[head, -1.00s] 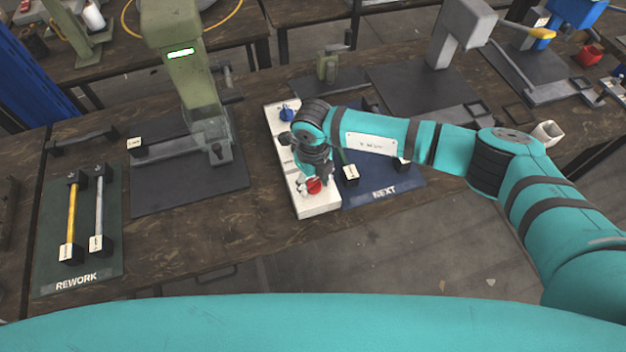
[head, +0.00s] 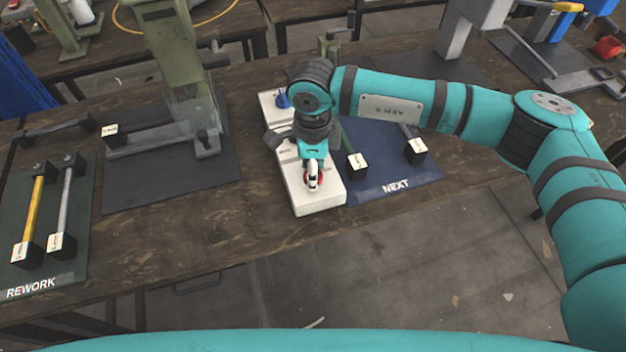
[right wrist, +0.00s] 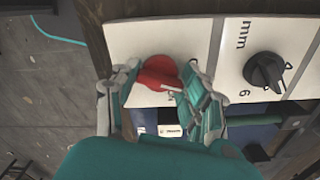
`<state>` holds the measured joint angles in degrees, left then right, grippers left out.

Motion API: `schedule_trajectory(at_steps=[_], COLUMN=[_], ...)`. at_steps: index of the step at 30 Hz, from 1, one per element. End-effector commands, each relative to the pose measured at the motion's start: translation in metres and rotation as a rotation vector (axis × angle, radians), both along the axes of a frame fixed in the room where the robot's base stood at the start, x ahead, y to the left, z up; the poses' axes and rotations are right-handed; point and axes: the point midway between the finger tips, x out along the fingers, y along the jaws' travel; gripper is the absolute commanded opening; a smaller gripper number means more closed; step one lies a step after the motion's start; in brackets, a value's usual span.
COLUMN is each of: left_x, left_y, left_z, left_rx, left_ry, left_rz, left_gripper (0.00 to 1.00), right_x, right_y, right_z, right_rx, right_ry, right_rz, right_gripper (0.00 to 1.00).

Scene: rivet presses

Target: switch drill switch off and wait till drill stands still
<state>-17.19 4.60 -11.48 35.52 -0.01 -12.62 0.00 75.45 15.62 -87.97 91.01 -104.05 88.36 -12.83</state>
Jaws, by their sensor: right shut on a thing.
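A long white control box (head: 315,202) lies on the bench. It has a red knob (head: 319,180) near its front end and a blue knob (head: 282,100) at its far end. The red knob also shows in the right wrist view (right wrist: 157,73), on a white panel beside a black dial (right wrist: 265,72) marked "mm". My right gripper (head: 312,178) reaches down onto the red knob, with its fingers (right wrist: 160,90) on either side of it, shut on it. Markings around the red knob are hidden. My left gripper is not in view. I cannot see any drill's motion.
A green press (head: 180,70) stands left of the box on a dark mat. A blue NEXT mat (head: 385,193) with dark-handled parts lies right of the box. A green REWORK mat (head: 75,275) with yellow and grey rods lies at left. Bench is clear in front of the press.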

Motion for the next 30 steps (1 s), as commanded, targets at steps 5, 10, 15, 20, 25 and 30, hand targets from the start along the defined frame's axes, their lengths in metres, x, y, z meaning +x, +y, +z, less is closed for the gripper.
schedule_trajectory(at_steps=[5,10,15,20,25,30], left_x=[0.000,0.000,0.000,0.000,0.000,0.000], left_y=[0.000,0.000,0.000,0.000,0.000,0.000], left_z=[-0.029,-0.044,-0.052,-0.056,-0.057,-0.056], left_rx=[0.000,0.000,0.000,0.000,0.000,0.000], left_ry=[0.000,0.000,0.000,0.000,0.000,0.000], left_rz=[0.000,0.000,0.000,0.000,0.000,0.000], left_gripper=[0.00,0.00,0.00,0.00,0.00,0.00], right_x=[0.001,0.001,0.001,0.001,0.000,0.000], right_y=[0.000,0.000,0.000,0.000,0.000,0.000], right_z=[-0.005,-0.003,-0.002,0.000,0.001,0.001], right_rx=[0.001,0.001,0.001,0.001,0.001,0.001], right_ry=[-0.003,-0.003,-0.003,-0.001,-0.001,-0.001], right_rz=[0.140,0.245,0.315,0.349,0.362,0.363], right_gripper=[0.13,0.13,0.13,0.13,0.13,0.13])
